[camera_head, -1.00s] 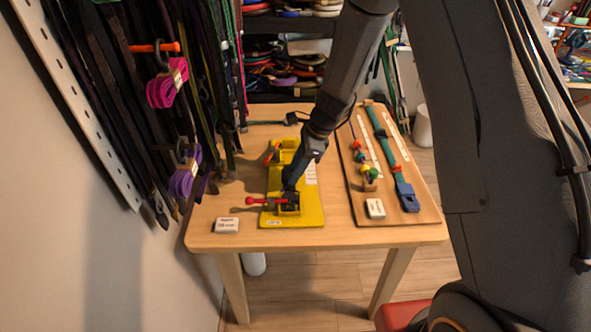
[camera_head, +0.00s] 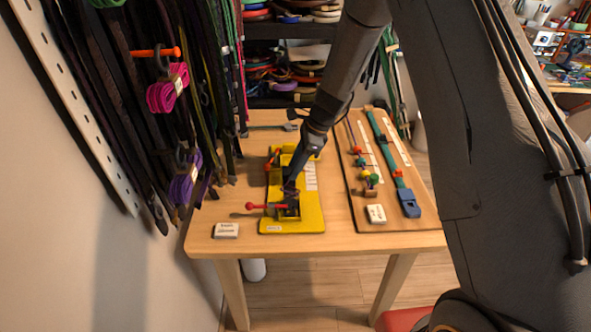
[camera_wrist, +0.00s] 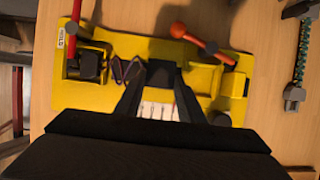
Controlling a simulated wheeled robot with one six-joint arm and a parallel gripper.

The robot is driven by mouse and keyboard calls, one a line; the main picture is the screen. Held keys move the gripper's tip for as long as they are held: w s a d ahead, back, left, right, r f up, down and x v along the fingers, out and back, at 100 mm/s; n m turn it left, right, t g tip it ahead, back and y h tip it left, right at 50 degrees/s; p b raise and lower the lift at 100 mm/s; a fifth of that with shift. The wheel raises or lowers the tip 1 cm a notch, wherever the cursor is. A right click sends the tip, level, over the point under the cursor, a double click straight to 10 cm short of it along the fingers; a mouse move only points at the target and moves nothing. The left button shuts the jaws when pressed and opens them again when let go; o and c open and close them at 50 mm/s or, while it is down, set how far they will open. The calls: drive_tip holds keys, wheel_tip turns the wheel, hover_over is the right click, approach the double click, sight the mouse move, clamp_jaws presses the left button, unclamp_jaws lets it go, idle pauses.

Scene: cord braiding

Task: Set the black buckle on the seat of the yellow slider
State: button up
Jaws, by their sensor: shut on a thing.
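The yellow fixture (camera_head: 308,213) lies on the wooden table, with a red-knobbed lever (camera_head: 264,206) at its near end and an orange lever (camera_head: 272,160) farther back. In the wrist view the yellow body (camera_wrist: 75,97) spans the upper half, with a black block (camera_wrist: 90,66) in its left bay. My gripper (camera_head: 290,186) points down over the fixture, just behind the red lever. In the wrist view my gripper (camera_wrist: 160,84) is shut on a small dark piece (camera_wrist: 160,71), seemingly the black buckle. A dark purplish looped piece (camera_wrist: 127,69) shows beside it. Contact with the seat is unclear.
A brown board (camera_head: 385,215) on the right holds a teal strap with a blue clasp (camera_head: 409,203) and coloured beads. A white labelled block (camera_head: 227,230) lies at the front left. Hanging cords and purple bundles (camera_head: 184,180) crowd the left side.

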drive_tip(key=shift+w+d+b, duration=0.15)
drive_tip(key=shift+w+b, duration=1.2)
drive_tip(key=shift+w, duration=2.35)
drive_tip(key=shift+f, duration=0.2)
drive_tip(key=o, duration=1.1)
drive_tip(key=b+v, duration=0.1)
drive_tip(key=v, duration=0.6)
drive_tip(key=s+d+r+n+h, duration=0.1)
drive_tip(key=s+d+n, duration=0.3)
drive_tip(key=s, duration=0.7)
drive_tip(key=s+d+r+n+h, duration=0.2)
drive_tip(key=s+d+n, duration=0.2)
drive_tip(key=s+n, duration=0.4)
drive_tip(key=s+d+r+n+h, duration=0.1)
drive_tip(key=s+d+n, duration=0.3)
drive_tip(key=s, duration=1.1)
drive_tip(key=shift+s+r+n+h, duration=0.25)
drive_tip(key=shift+r+n, duration=0.35)
drive_tip(key=shift+n, duration=0.6)
